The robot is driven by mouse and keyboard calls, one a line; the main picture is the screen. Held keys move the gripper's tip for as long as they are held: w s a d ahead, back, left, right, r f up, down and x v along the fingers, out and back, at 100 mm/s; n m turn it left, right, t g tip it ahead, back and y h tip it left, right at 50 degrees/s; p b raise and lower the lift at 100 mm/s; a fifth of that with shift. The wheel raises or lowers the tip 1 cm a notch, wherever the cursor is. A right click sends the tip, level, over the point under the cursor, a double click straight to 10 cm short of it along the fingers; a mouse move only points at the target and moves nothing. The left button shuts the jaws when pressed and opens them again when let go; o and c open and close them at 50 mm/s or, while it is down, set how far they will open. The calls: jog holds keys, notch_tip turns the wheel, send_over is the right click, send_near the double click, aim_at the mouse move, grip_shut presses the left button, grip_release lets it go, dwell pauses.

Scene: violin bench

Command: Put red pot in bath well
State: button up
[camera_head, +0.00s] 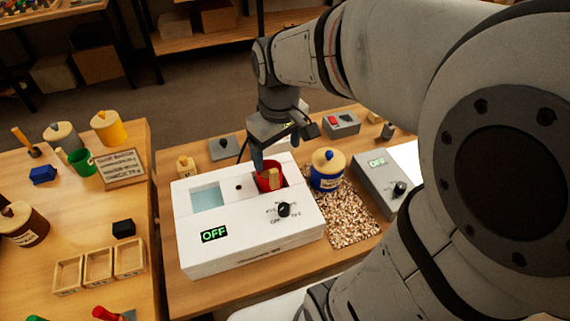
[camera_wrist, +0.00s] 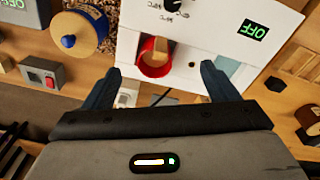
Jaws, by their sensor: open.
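The red pot (camera_head: 268,177) stands in the right-hand opening of the white bath box (camera_head: 245,249), with a tan piece showing at its mouth. The left-hand well (camera_head: 207,197) looks pale blue and holds no pot. My gripper (camera_head: 276,153) is just above and behind the red pot, with its fingers apart. In the wrist view the red pot (camera_wrist: 154,57) shows between and beyond the open fingertips (camera_wrist: 160,72), and neither finger appears to touch it. The pot's lower part is hidden inside the opening. The box display (camera_head: 214,234) reads OFF.
A grey unit (camera_head: 385,180) reading OFF is further right. The left table holds a green pot (camera_head: 81,162), a yellow pot (camera_head: 108,128) and wooden trays (camera_head: 98,266).

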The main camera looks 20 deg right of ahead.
jog(key=s+m+t, duration=0.1)
jog(key=s+m, duration=0.3)
jog(key=s, duration=0.4)
jog(key=shift+f, duration=0.25)
dwell(1.4)
dwell(0.4)
